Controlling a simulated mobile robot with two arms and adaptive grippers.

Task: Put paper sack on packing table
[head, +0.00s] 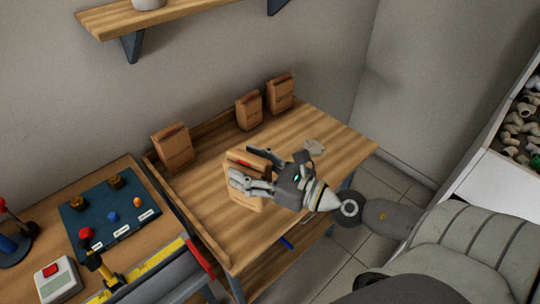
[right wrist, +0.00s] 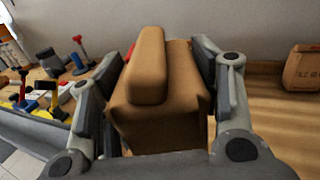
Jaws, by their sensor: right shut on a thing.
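My right gripper (head: 262,172) is shut on a brown paper sack (head: 243,194) with a folded top, over the near part of the wooden packing table (head: 205,210). In the right wrist view the sack (right wrist: 160,95) sits between the two fingers, upright. I cannot tell whether its base touches the tabletop. Similar paper sacks stand along the back of the table: one at the left (head: 173,148), one in the middle (head: 248,110) and one at the right (head: 280,94). My left gripper is not in view.
A shelf (head: 150,16) hangs above. White bins of pipe fittings (head: 520,125) stand at the right. The table's right part is mostly clear.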

